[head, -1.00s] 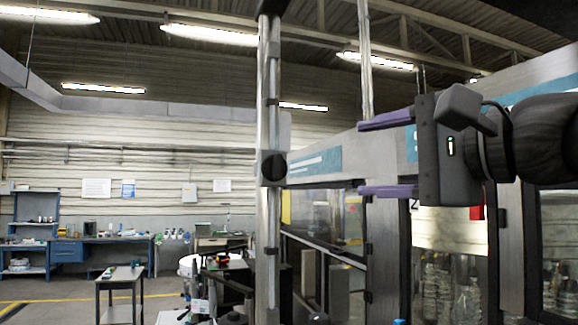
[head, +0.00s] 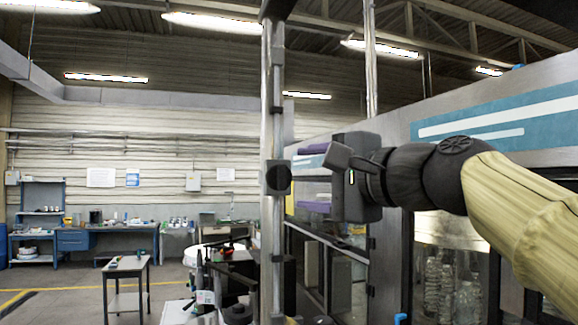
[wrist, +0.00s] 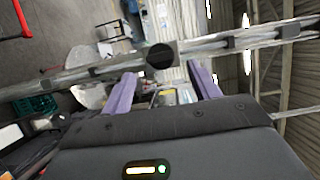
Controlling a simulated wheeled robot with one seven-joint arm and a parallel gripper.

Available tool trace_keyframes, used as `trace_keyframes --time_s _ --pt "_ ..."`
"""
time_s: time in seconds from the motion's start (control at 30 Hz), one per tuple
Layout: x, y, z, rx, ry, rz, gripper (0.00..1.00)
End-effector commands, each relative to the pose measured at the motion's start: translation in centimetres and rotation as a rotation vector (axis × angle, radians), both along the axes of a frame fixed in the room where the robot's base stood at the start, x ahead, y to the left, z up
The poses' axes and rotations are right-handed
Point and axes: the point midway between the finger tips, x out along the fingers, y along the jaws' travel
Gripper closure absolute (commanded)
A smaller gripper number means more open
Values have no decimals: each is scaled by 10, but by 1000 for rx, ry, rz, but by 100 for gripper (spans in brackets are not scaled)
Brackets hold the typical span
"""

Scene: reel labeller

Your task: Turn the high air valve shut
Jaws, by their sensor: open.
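The high air valve shows as a dark round knob on a square body (head: 278,178) partway up a vertical metal pipe. In the wrist view, the dark knob (wrist: 160,56) lies just beyond my fingertips, roughly centred between them. My gripper (head: 300,178) has purple fingers, spread one above the other, just right of the valve in the head view. My gripper (wrist: 161,70) is open and empty in the wrist view. The fingers look apart from the knob. I cannot tell which way the knob is turned.
The vertical pipe (head: 267,120) runs floor to roof. A machine with windowed panels (head: 490,120) stands close on the right beside my arm. A small table (head: 127,268) and workbenches (head: 105,232) stand at the left, further back. The air left of the pipe is clear.

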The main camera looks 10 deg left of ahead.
Motion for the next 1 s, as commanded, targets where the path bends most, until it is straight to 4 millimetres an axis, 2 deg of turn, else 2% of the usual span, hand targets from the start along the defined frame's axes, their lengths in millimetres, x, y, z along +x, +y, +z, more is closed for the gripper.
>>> trace_keyframes --time_s 0.1,0.3,0.67,0.77,0.9,1.0 --pt "13 19 3 -2 2 3 39" --pt "29 40 2 -1 1 2 39" --pt "33 45 0 -1 -1 0 39" --pt "33 44 0 -1 -1 -1 55" --pt "33 44 0 -1 -1 -2 82" --pt "33 44 0 0 0 -2 84"
